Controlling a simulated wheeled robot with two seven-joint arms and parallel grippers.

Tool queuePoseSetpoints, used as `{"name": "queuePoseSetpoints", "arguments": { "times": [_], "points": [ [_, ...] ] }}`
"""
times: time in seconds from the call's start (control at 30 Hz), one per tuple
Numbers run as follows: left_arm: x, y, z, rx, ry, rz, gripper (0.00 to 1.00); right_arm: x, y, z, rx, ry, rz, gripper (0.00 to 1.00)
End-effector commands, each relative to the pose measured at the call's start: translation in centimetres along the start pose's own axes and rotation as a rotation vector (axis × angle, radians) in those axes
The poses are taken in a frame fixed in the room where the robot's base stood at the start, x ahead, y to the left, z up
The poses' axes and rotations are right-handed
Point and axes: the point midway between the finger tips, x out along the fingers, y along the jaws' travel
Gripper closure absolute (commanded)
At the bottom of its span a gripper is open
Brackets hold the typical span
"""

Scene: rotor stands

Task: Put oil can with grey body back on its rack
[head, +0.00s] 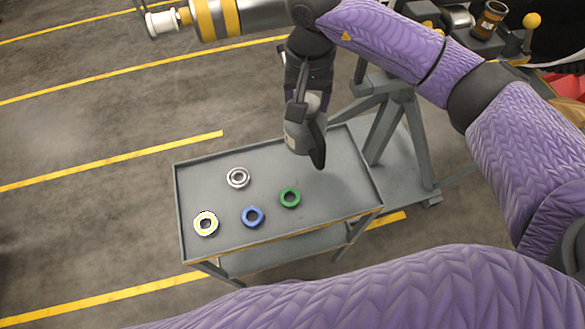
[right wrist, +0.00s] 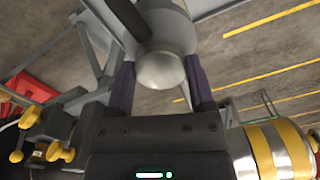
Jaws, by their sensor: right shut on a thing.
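The oil can with the grey body (head: 297,138) hangs above the cart in the head view, with a dark slender part pointing down. My right gripper (head: 303,100) is shut on it. In the right wrist view the can's rounded grey body (right wrist: 167,62) sits between the two purple fingers of my right gripper (right wrist: 161,80), and a dark bar runs off toward the upper left. My left gripper is not in view. I cannot make out the can's rack for certain in either view.
A grey cart (head: 325,208) below carries a silver ring (head: 238,170), a white-and-yellow ring (head: 198,226), a blue ring (head: 252,224) and a green ring (head: 290,206). A grey stand (head: 399,120) rises behind it. A yellow-banded shaft (head: 229,17) crosses above. Floor at left is clear.

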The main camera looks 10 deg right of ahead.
Motion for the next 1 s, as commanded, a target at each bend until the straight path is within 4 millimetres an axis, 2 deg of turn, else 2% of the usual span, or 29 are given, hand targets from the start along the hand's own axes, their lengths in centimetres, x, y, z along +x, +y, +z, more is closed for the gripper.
{"name": "queuePoseSetpoints", "arguments": {
  "times": [0.17, 0.3, 0.47, 0.6, 0.97, 1.0],
  "points": [
    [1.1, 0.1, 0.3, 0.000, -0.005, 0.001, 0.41, 3.1, -0.5, -0.5, 0.058, -0.010, 0.002, 1.00],
    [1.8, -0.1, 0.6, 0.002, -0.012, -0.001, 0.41, 6.7, -0.5, -0.5, 0.061, -0.011, 0.004, 1.00],
    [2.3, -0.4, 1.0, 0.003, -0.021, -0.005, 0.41, 8.9, -0.5, -0.6, 0.060, -0.007, 0.004, 1.00],
    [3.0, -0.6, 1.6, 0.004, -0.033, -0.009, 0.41, 11.7, -0.5, -0.5, 0.060, -0.009, 0.003, 1.00],
    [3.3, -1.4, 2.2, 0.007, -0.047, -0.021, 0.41, 12.2, -0.4, -0.6, 0.058, -0.004, 0.003, 1.00],
    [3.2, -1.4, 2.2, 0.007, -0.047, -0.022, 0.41, 12.2, -0.4, -0.6, 0.058, -0.005, 0.003, 0.25]
  ]
}}
